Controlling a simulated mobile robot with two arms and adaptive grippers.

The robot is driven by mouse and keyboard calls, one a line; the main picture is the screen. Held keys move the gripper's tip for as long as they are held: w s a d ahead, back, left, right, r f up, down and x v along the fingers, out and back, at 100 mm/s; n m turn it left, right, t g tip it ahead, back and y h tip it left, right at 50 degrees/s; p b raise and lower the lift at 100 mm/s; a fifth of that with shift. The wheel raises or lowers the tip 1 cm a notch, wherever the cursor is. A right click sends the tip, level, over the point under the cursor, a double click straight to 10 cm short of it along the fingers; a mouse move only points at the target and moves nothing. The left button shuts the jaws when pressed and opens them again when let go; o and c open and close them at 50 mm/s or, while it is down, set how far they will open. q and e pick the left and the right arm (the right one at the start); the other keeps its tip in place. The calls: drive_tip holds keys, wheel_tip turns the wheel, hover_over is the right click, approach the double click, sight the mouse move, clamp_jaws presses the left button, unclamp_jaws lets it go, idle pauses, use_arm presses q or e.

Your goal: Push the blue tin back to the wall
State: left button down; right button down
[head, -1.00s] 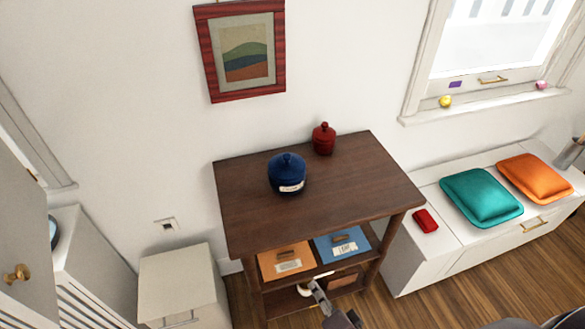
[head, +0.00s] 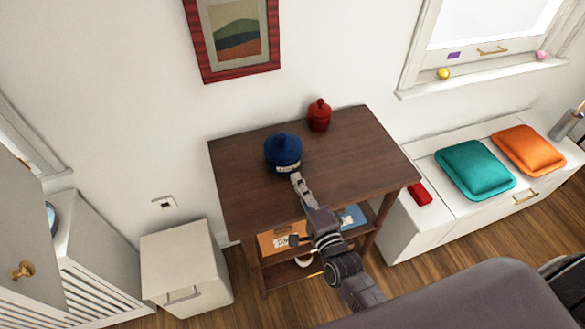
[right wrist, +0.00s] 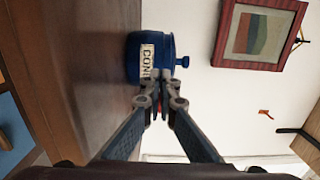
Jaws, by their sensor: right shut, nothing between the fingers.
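The blue tin (head: 283,150), a round lidded pot with a white label, stands upright on the dark wooden top of the shelf unit (head: 345,160). There is bare wood between it and the wall. My right gripper (head: 296,178) is shut and empty, reaching in from the front with its fingertips at the tin's label side. In the right wrist view the tin (right wrist: 166,48) is just beyond the shut fingertips (right wrist: 165,85), which hide part of it. I cannot tell whether they touch it. My left gripper is not in view.
A red lidded pot (head: 319,115) stands behind and right of the tin, near the wall. A framed picture (head: 234,40) hangs above. Boxes lie on the shelf below. A white bench with a teal cushion (head: 474,170) is at the right.

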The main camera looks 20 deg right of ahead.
sight(289, 164)
drive_tip(key=shift+w+a+p, duration=0.15)
drive_tip(key=shift+w+p, duration=0.2)
drive_tip(key=shift+w, duration=1.7)
